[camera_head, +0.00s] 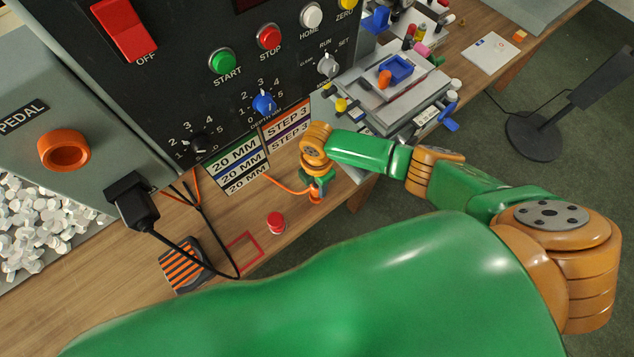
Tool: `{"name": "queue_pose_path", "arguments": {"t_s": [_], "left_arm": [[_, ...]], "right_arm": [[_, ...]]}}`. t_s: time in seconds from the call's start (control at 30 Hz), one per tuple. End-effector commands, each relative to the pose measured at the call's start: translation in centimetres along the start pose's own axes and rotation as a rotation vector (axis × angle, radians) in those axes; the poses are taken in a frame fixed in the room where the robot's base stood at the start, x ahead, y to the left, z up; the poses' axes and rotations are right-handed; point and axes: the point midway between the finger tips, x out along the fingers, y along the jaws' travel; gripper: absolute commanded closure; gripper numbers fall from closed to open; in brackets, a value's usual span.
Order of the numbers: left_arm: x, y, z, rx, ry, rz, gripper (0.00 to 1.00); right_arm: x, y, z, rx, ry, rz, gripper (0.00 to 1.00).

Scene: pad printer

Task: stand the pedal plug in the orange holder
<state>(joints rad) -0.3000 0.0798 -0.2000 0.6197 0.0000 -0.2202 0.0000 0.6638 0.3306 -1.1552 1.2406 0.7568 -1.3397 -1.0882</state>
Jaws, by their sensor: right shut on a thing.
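My right gripper (318,185) is small in the picture, low in front of the machine's right corner. It is shut on a small orange thing (316,196), mostly hidden by the fingers; an orange cable runs to it from the left. A black plug (134,204) sits by the front edge of the grey box, with a black cable looping towards the striped pedal (184,266). An orange ring-shaped holder (63,150) with an open middle is on the grey box below the PEDAL label, far left of the gripper. My left gripper is not in view.
The black control panel (225,90) rises behind the bench. A red button (276,222) and a red outline (243,251) are on the wooden bench. White parts (40,228) fill the left side. A fixture (400,90) stands at the right. My green arm covers the foreground.

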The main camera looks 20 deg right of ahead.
Motion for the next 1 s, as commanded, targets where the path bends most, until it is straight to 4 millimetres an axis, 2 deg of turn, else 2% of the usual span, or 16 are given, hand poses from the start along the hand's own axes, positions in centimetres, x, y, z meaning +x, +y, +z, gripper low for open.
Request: {"name": "queue_pose_path", "arguments": {"t_s": [0.97,1.0], "left_arm": [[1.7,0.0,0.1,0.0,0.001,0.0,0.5],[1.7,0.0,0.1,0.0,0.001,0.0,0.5]], "right_arm": [[2.0,0.0,0.0,0.0,0.0,0.0,1.0],[2.0,0.0,0.0,0.0,0.0,0.0,0.59]]}}
